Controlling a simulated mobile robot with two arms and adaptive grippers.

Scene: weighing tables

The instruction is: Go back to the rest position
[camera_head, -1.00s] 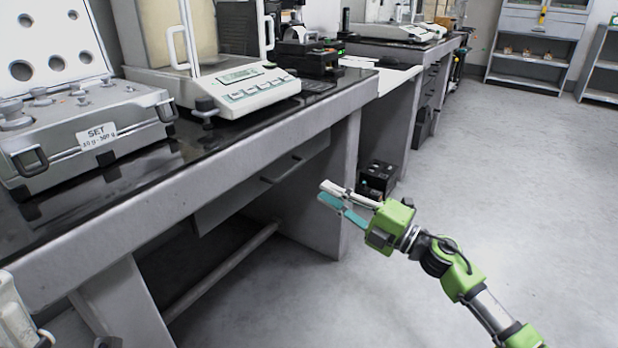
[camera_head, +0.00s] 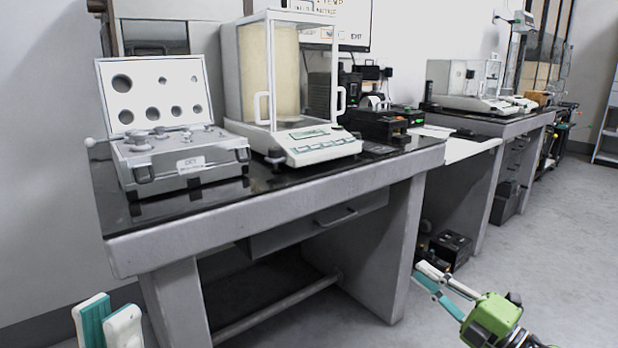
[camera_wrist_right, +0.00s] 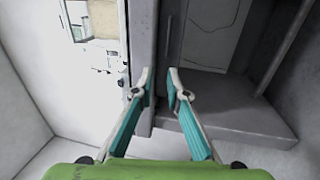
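My left gripper (camera_head: 108,312) is at the bottom left of the head view, below and in front of the near table. Its two white fingers with teal pads stand upright, apart by a narrow gap, with nothing seen between them. My right gripper (camera_head: 418,272) is at the lower right, to the right of the near table's leg. In the right wrist view (camera_wrist_right: 159,72) its fingertips are apart and nothing is between them. The floor and a table's grey side show beyond them.
The near table (camera_head: 280,206) carries a grey weight case (camera_head: 185,165) with its lid open and a balance (camera_head: 318,145). A black box (camera_head: 450,250) stands on the floor behind my right gripper. A second table (camera_head: 490,125) is farther back. Floor at the right is clear.

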